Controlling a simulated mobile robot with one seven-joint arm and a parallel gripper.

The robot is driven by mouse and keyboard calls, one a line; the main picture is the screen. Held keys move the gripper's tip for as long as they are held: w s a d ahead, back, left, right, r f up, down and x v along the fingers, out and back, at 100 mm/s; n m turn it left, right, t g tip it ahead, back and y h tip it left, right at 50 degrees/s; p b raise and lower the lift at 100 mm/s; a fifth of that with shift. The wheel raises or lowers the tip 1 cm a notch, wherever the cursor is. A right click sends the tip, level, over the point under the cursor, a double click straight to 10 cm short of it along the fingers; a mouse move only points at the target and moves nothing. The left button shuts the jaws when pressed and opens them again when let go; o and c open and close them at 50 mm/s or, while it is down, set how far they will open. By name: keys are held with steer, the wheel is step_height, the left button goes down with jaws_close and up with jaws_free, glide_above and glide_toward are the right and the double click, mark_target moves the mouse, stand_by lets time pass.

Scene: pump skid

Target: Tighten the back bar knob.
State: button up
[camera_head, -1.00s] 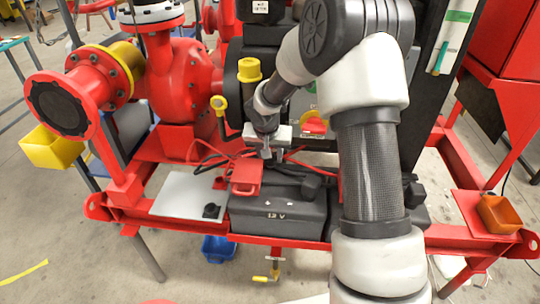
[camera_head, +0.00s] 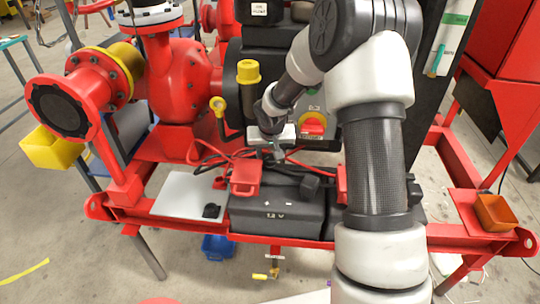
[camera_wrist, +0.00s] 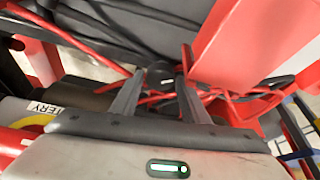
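My gripper (camera_head: 277,152) points down behind the black 12 V battery (camera_head: 280,212), close to the red cables. In the wrist view my gripper (camera_wrist: 160,70) has its two grey fingers apart. A small dark piece (camera_wrist: 159,73) shows between the fingertips, with visible gaps beside it; it may be the back bar knob, but I cannot tell for sure. I cannot tell if a finger touches it. In the head view the area under my gripper is partly hidden by the fingers and cables.
A red terminal cover (camera_head: 246,176) stands on the battery near my gripper; it looms at right in the wrist view (camera_wrist: 250,45). A red-and-yellow switch (camera_head: 313,125) and a yellow-capped pipe (camera_head: 248,72) stand behind. A pale plate (camera_head: 185,192) lies left of the battery.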

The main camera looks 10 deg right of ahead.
steer(key=shift+o, duration=1)
steer(key=d+p+v, duration=0.1)
steer(key=p+v, duration=0.2)
steer(key=v, duration=1.4)
steer(key=shift+a+r, duration=0.2)
steer(key=shift+a, duration=0.3)
steer(key=shift+a, duration=0.1)
